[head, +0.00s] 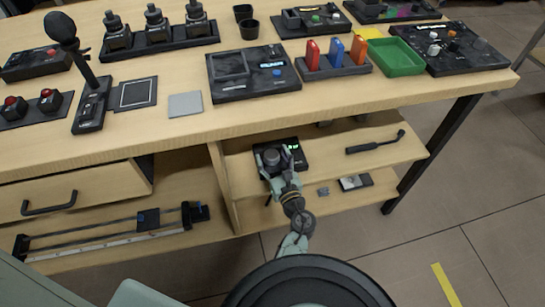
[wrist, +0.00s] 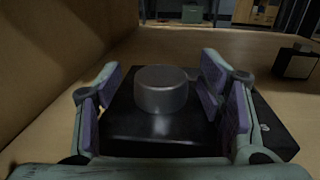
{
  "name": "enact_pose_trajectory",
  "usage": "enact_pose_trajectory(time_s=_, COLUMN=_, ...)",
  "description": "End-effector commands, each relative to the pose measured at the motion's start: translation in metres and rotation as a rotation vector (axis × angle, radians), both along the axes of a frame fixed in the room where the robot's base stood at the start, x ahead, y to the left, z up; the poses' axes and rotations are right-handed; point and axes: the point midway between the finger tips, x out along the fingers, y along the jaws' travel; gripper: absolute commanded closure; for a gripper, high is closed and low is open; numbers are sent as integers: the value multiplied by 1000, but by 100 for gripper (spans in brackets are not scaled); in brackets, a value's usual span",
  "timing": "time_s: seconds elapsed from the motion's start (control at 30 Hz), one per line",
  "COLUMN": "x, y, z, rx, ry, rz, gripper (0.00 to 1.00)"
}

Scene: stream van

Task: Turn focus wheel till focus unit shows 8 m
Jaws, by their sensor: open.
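The focus unit (head: 293,149) is a black box on the shelf under the tabletop, with a small green display at its right side in the head view. The digits are too small to read. Its focus wheel (wrist: 161,89) is a grey metal cylinder standing upright on the black box (wrist: 150,138) in the wrist view. My gripper (wrist: 160,92) is open, with one finger on each side of the wheel and a visible gap on both sides. In the head view my gripper (head: 272,164) covers part of the unit.
A black handle (head: 375,143) lies right of the unit on the shelf. A small grey block (head: 323,191) and a dark-and-white item (head: 355,182) lie lower down. The tabletop (head: 330,105) overhangs above. A wooden panel (wrist: 60,60) stands close on the left.

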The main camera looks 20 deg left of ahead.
Motion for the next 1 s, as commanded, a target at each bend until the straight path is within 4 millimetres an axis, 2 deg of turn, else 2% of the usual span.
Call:
enact_pose_trajectory(time_s=0.17, x=0, y=0, z=10, rx=-1, ry=-3, rz=0, gripper=38)
enact_pose_trajectory(time_s=0.6, x=0, y=1, z=88, rx=-1, ry=-5, rz=2, gripper=38)
enact_pose_trajectory(time_s=0.73, x=0, y=0, z=98, rx=-1, ry=-2, rz=1, gripper=38)
enact_pose_trajectory(time_s=1.0, x=0, y=0, z=100, rx=0, ry=0, rz=0, gripper=38)
